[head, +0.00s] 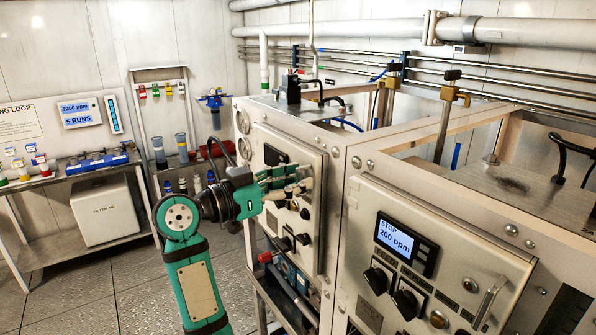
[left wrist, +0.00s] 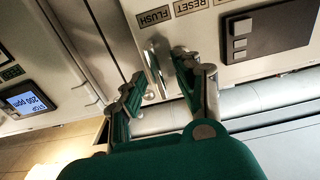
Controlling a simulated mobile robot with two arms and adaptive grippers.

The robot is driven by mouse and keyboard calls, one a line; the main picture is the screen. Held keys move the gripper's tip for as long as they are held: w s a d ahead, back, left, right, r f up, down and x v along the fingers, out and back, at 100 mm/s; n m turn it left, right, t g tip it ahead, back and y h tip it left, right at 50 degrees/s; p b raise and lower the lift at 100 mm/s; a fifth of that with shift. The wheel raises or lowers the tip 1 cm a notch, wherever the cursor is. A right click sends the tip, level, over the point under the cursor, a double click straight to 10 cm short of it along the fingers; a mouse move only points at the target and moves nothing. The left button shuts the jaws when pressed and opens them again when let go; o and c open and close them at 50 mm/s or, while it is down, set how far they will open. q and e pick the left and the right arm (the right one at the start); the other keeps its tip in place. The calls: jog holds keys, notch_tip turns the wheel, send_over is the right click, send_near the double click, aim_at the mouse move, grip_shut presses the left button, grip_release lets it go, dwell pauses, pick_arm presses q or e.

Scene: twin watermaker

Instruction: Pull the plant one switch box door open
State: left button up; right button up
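The left unit's switch box door (head: 313,240) is a pale metal panel on the left cabinet, and it looks shut. Its bar handle (left wrist: 155,66) is a bright metal bar beside the FLUSH and RESET labels in the left wrist view. My left gripper (head: 299,180) is in front of the door's upper right part and partly hides it. In the left wrist view my left gripper (left wrist: 160,68) has its fingers apart, with the handle between their tips. I cannot tell whether either finger touches it. My right gripper is not in view.
The right cabinet's door (head: 395,220) has a lit STOP 200 ppm display (head: 406,241) and its own bar handle (head: 491,302). Pipes run along the wall behind. A shelf table (head: 40,270) with a white box (head: 103,212) stands at left. The floor (head: 85,310) at lower left is clear.

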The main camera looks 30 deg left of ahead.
pick_arm(q)
jog(key=shift+w+d, duration=0.3)
jog(key=shift+w, duration=0.15)
jog(key=shift+a, duration=0.1)
grip_shut()
